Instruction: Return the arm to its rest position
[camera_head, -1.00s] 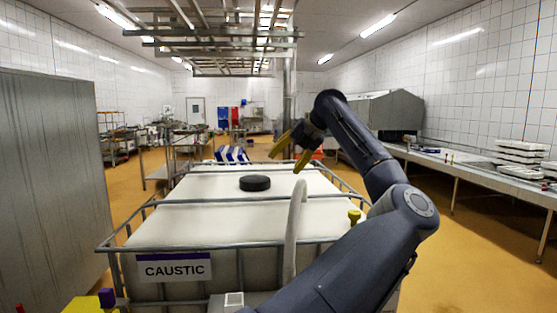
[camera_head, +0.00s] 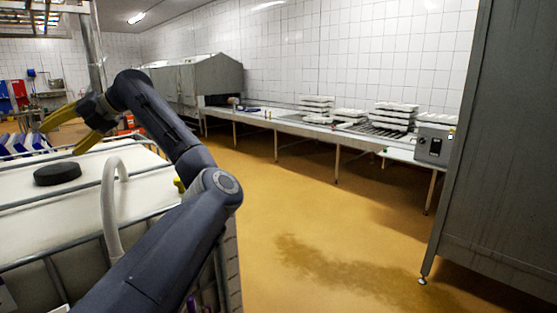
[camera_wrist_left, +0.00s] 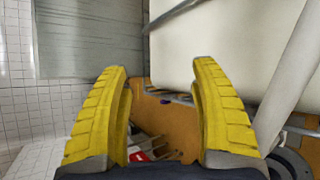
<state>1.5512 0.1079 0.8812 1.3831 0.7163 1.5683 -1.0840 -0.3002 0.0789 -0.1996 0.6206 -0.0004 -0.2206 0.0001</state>
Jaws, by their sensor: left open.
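My left arm (camera_head: 160,115) reaches up from the bottom of the head view, bent at the elbow. Its dark links pass in front of the white tank. My left gripper (camera_head: 60,138) is at the left of the head view, with two yellow fingers spread apart above the tank's far part. In the left wrist view, the yellow fingers (camera_wrist_left: 160,68) stand wide apart with nothing between their tips. My right gripper is not in view.
The white caged tank (camera_head: 40,215) has a black round lid (camera_head: 57,174) and a pale curved pipe (camera_head: 110,205). A long steel bench (camera_head: 300,126) with white moulds (camera_head: 393,113) runs along the wall. A grey cabinet (camera_head: 510,150) stands at right. The yellow floor (camera_head: 330,230) between is clear.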

